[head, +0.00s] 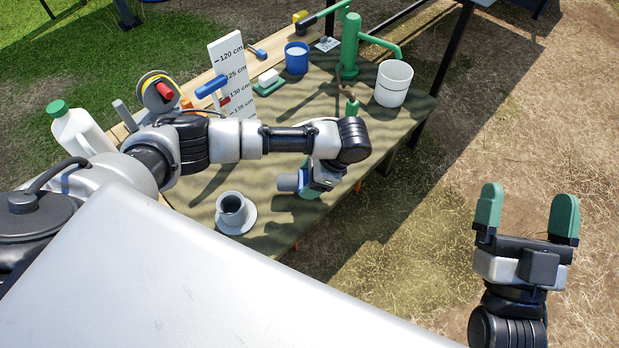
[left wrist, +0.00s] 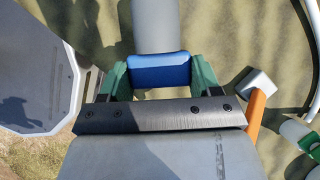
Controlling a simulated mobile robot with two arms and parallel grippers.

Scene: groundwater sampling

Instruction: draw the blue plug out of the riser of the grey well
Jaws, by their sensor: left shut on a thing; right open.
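My left gripper (head: 305,187) is over the front of the table, right of a short grey riser (head: 232,209) on a pale round base. The riser's top shows dark and looks open. In the left wrist view, the green fingers (left wrist: 160,75) are shut on the blue plug (left wrist: 160,68). A light grey cylinder (left wrist: 155,25) extends beyond the blue part, in line with it. The grey cylinder also shows in the head view (head: 287,183), lying sideways and apart from the riser. My right gripper (head: 530,215) is open and empty over bare ground.
The table (head: 265,238) also bears a depth board (head: 232,75), a blue cup (head: 297,58), a green pump (head: 350,45) and a white bucket (head: 393,83). A white jug (head: 80,130) stands at left. My left arm crosses above the table.

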